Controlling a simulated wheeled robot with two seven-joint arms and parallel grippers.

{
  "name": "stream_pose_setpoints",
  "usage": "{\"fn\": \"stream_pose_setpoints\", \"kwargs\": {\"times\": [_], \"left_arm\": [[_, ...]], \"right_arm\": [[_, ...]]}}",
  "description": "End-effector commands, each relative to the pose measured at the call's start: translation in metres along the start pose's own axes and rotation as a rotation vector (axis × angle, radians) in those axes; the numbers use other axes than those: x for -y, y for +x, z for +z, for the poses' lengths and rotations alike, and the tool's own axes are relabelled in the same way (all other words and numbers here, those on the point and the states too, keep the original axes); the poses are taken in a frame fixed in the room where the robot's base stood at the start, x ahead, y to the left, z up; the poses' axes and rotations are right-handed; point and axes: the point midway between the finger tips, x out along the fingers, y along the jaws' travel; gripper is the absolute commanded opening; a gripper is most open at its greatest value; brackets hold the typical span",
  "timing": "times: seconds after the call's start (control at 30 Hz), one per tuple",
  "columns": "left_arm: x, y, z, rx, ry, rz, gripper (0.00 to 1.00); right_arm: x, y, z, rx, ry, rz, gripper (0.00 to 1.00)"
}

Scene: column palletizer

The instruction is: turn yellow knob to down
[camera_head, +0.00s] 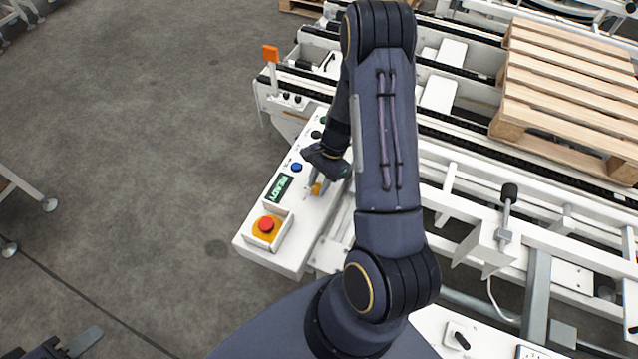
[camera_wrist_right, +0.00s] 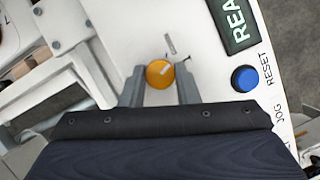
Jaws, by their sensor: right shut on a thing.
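The yellow knob (camera_head: 316,188) is on the white control panel (camera_head: 308,207), partly hidden by my right gripper (camera_head: 314,184) in the head view. In the right wrist view the knob (camera_wrist_right: 157,76) is a round orange-yellow disc with a pale pointer mark toward its upper right. The two grey fingers of my right gripper (camera_wrist_right: 160,78) stand on either side of it, shut on it. My left gripper (camera_head: 76,346) shows only in part at the lower left corner, far from the panel; its jaw opening is unclear.
The panel also carries a red emergency button (camera_head: 266,224) on a yellow base, a green-lit display (camera_head: 280,188) and a blue RESET button (camera_wrist_right: 244,78). A conveyor frame with a wooden pallet (camera_head: 565,85) stands to the right. The floor (camera_head: 150,130) at left is clear.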

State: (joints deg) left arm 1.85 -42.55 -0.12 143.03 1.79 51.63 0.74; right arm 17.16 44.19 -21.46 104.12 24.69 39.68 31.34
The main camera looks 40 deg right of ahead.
Motion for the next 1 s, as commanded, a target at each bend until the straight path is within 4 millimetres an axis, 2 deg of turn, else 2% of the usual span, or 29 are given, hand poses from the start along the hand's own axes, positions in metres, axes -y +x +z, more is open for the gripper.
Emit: {"fn": "stream_pose_setpoints", "kwargs": {"times": [0.2, 0.5, 1.0], "left_arm": [[0.003, 0.007, 0.004, 0.000, 0.000, 0.000, 0.36], [0.005, 0.012, 0.006, 0.000, 0.000, 0.000, 0.36], [0.006, 0.013, 0.007, 0.000, 0.000, 0.000, 0.36]], "right_arm": [[0.002, 0.001, 0.000, 0.000, -0.162, 0.065, 0.06], [0.002, 0.000, 0.000, 0.000, -0.308, 0.127, 0.06], [0.003, -0.001, 0.001, 0.000, -0.365, 0.150, 0.06]]}}
